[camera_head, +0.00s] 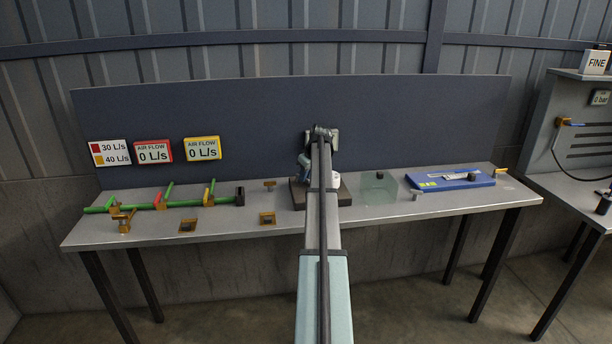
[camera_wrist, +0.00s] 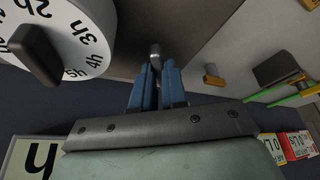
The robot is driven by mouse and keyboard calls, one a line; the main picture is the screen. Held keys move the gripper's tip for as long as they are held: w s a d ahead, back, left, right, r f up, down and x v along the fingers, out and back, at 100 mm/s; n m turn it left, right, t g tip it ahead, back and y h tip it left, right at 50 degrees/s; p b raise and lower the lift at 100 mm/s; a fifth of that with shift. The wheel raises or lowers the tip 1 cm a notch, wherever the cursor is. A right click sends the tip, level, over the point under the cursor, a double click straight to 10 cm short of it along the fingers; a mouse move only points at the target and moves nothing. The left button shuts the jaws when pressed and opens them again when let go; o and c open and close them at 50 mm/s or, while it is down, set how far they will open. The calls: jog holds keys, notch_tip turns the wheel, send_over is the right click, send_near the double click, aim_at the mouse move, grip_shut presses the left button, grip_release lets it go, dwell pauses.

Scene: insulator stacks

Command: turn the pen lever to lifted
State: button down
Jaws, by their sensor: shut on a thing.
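My gripper (camera_wrist: 157,72) has blue fingers, shut on a small grey rod, which looks like the pen lever (camera_wrist: 154,49). The rod's rounded grey end shows just beyond the fingertips in the wrist view. The fingers hide the rest, so its angle is unclear. A white dial (camera_wrist: 88,22) with hour marks and a black knob (camera_wrist: 36,54) is at the upper left of that view, apart from the fingers.
On the bench (camera_head: 240,220), green pipes (camera_head: 140,207) with valves stand at left. A clear greenish box (camera_head: 378,188) and a blue board (camera_head: 450,180) are at right. Air flow signs (camera_head: 153,151) hang on the back panel.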

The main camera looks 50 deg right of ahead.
jog(key=m, duration=0.1)
jog(key=a+m+h, duration=0.1)
jog(key=m, duration=0.1)
jog(key=shift+w+a, duration=0.2)
jog(key=shift+w+a+m+g+h, duration=0.2)
jog(key=shift+a+m+g+h, duration=0.1)
jog(key=shift+m, duration=0.6)
jog(key=shift+w+a+m+g+h, duration=0.2)
jog(key=shift+m+g, duration=0.1)
jog(key=shift+m, duration=0.6)
jog(key=c, duration=1.2)
grip_release()
jog(key=shift+o, duration=0.2)
jog(key=shift+r, duration=0.1)
jog(key=v, duration=1.3)
jog(key=shift+a+r, duration=0.2)
jog(key=shift+r, duration=0.05)
